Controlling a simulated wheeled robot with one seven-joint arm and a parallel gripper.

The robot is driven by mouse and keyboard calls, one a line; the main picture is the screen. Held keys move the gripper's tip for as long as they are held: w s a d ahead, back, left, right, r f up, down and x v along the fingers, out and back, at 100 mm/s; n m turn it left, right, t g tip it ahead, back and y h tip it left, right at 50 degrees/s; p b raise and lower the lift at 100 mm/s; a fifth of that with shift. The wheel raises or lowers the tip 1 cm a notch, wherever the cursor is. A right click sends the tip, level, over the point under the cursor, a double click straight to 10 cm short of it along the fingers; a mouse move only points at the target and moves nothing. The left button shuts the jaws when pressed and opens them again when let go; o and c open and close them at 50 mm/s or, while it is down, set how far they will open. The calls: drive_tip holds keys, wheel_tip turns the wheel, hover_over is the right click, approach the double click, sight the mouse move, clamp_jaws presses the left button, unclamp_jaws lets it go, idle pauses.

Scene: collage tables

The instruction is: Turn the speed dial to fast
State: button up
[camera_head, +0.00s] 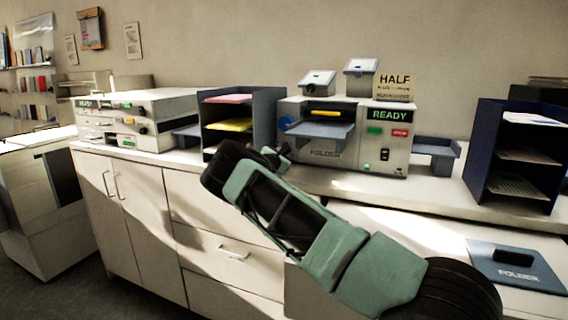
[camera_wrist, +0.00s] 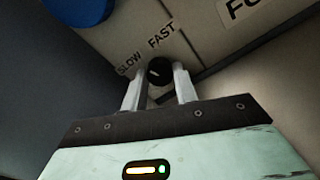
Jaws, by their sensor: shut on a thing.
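The speed dial (camera_wrist: 159,68) is a small black round knob on the folder machine's pale front panel (camera_head: 345,165). In the wrist view my gripper (camera_wrist: 158,78) has one finger on each side of the dial and is shut on it. The label SLOW (camera_wrist: 129,64) is at the dial's upper left, and the label FAST (camera_wrist: 161,36) is just above it. A small light mark shows on the dial's face; I cannot tell exactly which label it points at. In the head view my gripper (camera_head: 280,155) is at the machine's lower left front and hides the dial.
A blue round knob (camera_wrist: 82,8) is above left of the dial. The machine has a grey tray (camera_head: 318,135), a READY display (camera_head: 389,115) and green and red buttons. Dark paper racks (camera_head: 262,112) (camera_head: 482,150) flank it. A blue FOLDER panel (camera_head: 516,268) lies at lower right.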

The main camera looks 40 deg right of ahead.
drive_tip(key=shift+m+b, duration=0.45)
drive_tip(key=shift+m, duration=0.05)
drive_tip(key=o, duration=1)
drive_tip(key=shift+a, duration=0.1)
drive_tip(key=b+v, duration=0.3)
drive_tip(key=v, duration=1.4)
drive_tip(key=shift+s+a, duration=0.1)
